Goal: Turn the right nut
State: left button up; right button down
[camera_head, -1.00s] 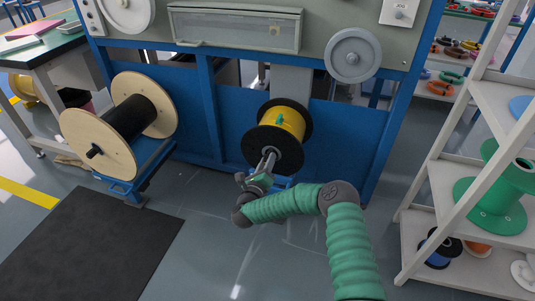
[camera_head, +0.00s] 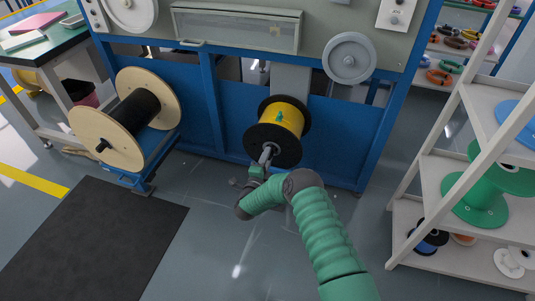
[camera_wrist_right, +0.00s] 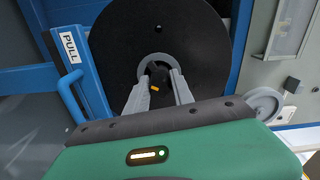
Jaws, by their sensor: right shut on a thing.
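The right spool, with black flanges and yellow cable (camera_head: 284,117), is mounted on the blue machine frame. In the right wrist view its black flange (camera_wrist_right: 205,45) fills the upper middle, with a grey ring at the hub. The right nut (camera_wrist_right: 158,77) is a small dark piece with an orange mark at the hub's centre. My right gripper (camera_head: 267,155) is at the spool's front face. In the wrist view its two grey fingers (camera_wrist_right: 158,95) are on either side of the nut, shut on it. In the head view the gripper hides the nut. My left gripper is out of view.
A wooden-flanged spool of black cable (camera_head: 133,113) stands at the left. A blue handle marked PULL (camera_wrist_right: 72,90) is beside the spool in the wrist view. A white shelf (camera_head: 438,185) with green and other spools stands at the right. The floor around a black mat (camera_head: 95,240) is clear.

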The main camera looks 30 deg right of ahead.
jog(key=n, duration=0.1)
jog(key=n+p, duration=0.1)
jog(key=n, duration=0.2)
jog(key=shift+a+f+n, duration=0.2)
jog(key=shift+a+n, duration=0.1)
jog(key=shift+n, duration=0.1)
jog(key=n+p, duration=0.1)
jog(key=n, duration=0.3)
jog(key=shift+f, duration=0.15)
jog(key=n, duration=0.6)
jog(key=shift+s+d+f, duration=0.1)
jog(key=shift+s+f, duration=0.05)
jog(key=n, duration=0.5)
jog(key=shift+s+d+f, duration=0.1)
jog(key=shift+s, duration=0.05)
jog(key=n, duration=0.5)
jog(key=shift+n+b, duration=0.4)
jog(key=n+b, duration=0.1)
jog(key=n, duration=0.4)
jog(key=shift+s+d, duration=0.15)
jog(key=n+b, duration=0.1)
jog(key=n, duration=0.4)
jog(key=shift+n, duration=0.4)
jog(key=n, duration=0.5)
jog(key=shift+r+b, duration=0.3)
jog(key=shift+b, duration=0.1)
